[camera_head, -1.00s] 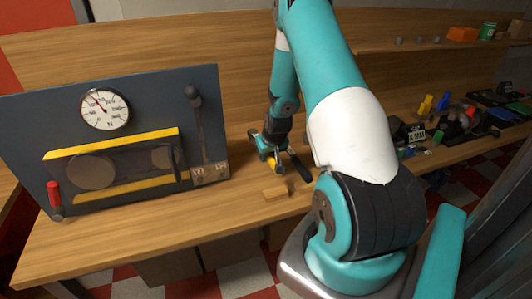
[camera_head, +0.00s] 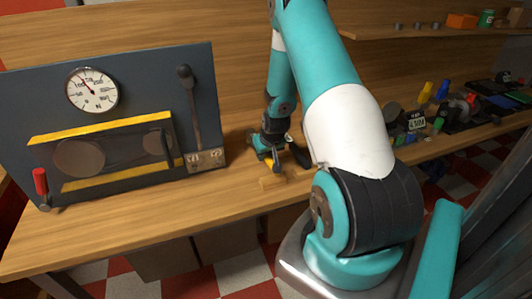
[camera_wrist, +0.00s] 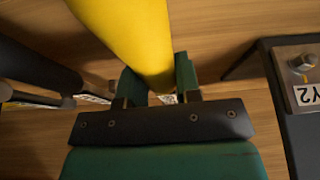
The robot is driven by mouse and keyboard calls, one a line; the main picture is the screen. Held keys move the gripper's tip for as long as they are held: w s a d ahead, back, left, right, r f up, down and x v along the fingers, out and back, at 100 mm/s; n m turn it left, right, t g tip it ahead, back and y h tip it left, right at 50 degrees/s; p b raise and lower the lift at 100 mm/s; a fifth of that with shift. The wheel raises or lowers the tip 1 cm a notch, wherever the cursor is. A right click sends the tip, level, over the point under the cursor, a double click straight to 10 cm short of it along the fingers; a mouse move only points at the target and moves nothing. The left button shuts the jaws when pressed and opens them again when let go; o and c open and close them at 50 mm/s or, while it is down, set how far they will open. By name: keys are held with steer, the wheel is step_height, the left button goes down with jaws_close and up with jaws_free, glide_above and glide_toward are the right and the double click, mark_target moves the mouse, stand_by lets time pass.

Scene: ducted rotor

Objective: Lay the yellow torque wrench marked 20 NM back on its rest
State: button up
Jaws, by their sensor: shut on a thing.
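My gripper (camera_wrist: 158,85) is shut on a thick yellow bar (camera_wrist: 130,35), which fills the space between its fingers in the wrist view. I take it for the yellow torque wrench; no 20 NM mark can be read. In the head view my gripper (camera_head: 268,157) is low over the bench, left of my upper arm, and little of the wrench shows there. A small pale wooden block (camera_head: 272,183) lies on the bench just in front of the gripper. I cannot tell whether it is the rest, or whether the wrench touches it.
A dark panel (camera_head: 120,112) with a round dial (camera_head: 92,90) and a lever (camera_head: 190,100) stands left of my gripper. A black rod (camera_wrist: 35,60) lies close at left in the wrist view. Mixed tools crowd the bench at right. The front left bench strip is clear.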

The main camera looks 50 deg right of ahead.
steer(key=shift+f, duration=0.2)
steer(key=shift+f+b, duration=0.2)
steer(key=shift+b, duration=0.2)
steer(key=o, duration=1.1)
steer(key=b+v, duration=0.1)
steer(key=v, duration=1.6)
steer(key=shift+s+r+b, duration=0.1)
steer(key=shift+r+b, duration=0.1)
steer(key=shift+b, duration=0.1)
